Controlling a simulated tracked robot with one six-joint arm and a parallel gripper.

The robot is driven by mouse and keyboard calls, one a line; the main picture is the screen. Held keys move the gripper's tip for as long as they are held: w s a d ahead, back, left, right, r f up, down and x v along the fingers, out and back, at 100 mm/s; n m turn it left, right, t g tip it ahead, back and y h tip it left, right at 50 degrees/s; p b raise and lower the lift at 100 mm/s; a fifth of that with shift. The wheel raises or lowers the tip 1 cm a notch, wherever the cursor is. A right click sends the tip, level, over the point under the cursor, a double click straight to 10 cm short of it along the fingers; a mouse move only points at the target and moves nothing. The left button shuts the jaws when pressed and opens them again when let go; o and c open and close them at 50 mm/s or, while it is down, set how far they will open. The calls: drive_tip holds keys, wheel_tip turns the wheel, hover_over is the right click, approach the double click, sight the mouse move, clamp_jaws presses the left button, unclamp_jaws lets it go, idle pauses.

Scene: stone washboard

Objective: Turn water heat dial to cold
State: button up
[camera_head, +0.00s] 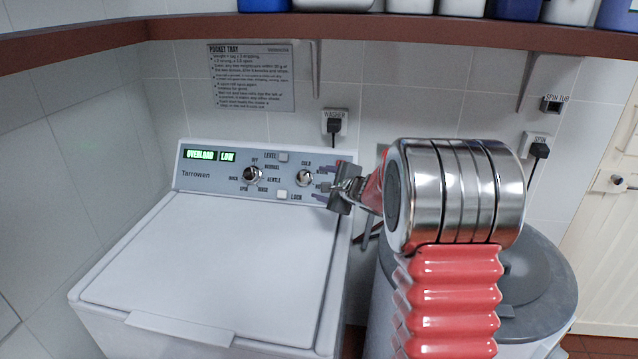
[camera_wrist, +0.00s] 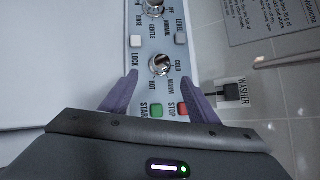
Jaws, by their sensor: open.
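The water heat dial (camera_head: 304,178) is a round silver knob on the washer's control panel, right of the cycle dial. In the wrist view, the water heat dial (camera_wrist: 160,65) has COLD, WARM and HOT printed around it. I cannot tell which word it points to. My gripper (camera_head: 324,178) is just right of this dial in the head view. In the wrist view, my gripper (camera_wrist: 161,77) has its two purple fingers apart and empty. The dial lies just beyond and between the fingertips, with no clear contact.
A cycle dial (camera_head: 252,175), a LOCK button (camera_head: 282,194) and a LEVEL button (camera_head: 283,157) are nearby. Green START (camera_wrist: 156,110) and red STOP (camera_wrist: 180,109) buttons lie between my fingers. A display (camera_head: 209,155) reads OVERLOAD LOW. A spin tub (camera_head: 550,265) stands right; a shelf (camera_head: 400,27) runs above.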

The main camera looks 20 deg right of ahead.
drive_tip(key=w+a+f+n, duration=0.1)
drive_tip(key=a, duration=0.5)
drive_tip(key=w+a+f+n+g+y, duration=0.1)
drive_tip(key=a+n, duration=0.1)
drive_tip(key=a, duration=0.4)
drive_tip(key=w+a+f+n+g, duration=0.1)
drive_tip(key=a+f, duration=0.1)
drive_tip(key=a, duration=0.3)
drive_tip(key=shift+w+a+n+y, duration=0.1)
drive_tip(key=shift+a+n+y, duration=0.2)
drive_tip(key=shift+a+n, duration=0.1)
drive_tip(key=shift+w+a+f+n+g+h, duration=0.1)
drive_tip(key=shift+a+f+n+g+h, duration=0.3)
drive_tip(key=shift+a+f+n+h, duration=0.7)
drive_tip(key=shift+f+n+h, duration=0.1)
drive_tip(key=shift+n, duration=0.7)
drive_tip(key=shift+w+d+n+h, duration=0.1)
drive_tip(key=shift+d+n+h, duration=0.05)
drive_tip(key=shift+n+h, duration=0.35)
drive_tip(key=shift+d+r+n+h, duration=0.15)
drive_tip(key=shift+d+n+h, duration=0.15)
drive_tip(key=shift+n+h, duration=0.2)
drive_tip(key=d+r+n+h, duration=0.4)
drive_tip(key=d+r+h, duration=0.2)
drive_tip(key=d, duration=0.3)
drive_tip(key=shift+s+d+h, duration=0.25)
drive_tip(key=shift+s+h, duration=0.15)
drive_tip(key=shift+w, duration=0.1)
